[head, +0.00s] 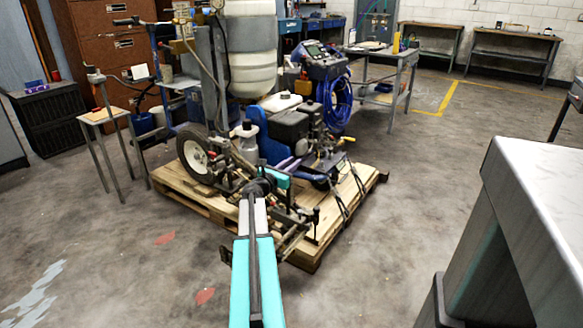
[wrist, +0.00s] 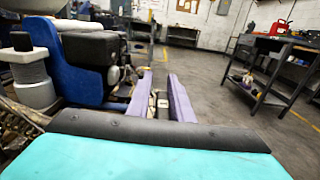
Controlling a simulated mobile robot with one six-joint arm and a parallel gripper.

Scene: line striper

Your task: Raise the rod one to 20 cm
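The line striper (head: 290,125) stands on a wooden pallet, with a grey-black engine, a blue body and a coiled blue hose. My gripper (wrist: 160,90) shows in the wrist view as two purple fingers with a clear gap between them. Small pale and metallic parts show in the gap, and I see neither finger pressed on them. In the head view my teal arm reaches to the front of the striper, and its end is partly hidden among the machine parts. I cannot tell which of the thin bars there is rod one, nor its height.
The pallet (head: 185,183) spreads under the striper. A small side table (head: 103,115) stands at left, and a grey-topped bench (head: 535,185) at near right. A work table (head: 385,55) stands behind. The concrete floor (head: 400,200) right of the pallet is clear.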

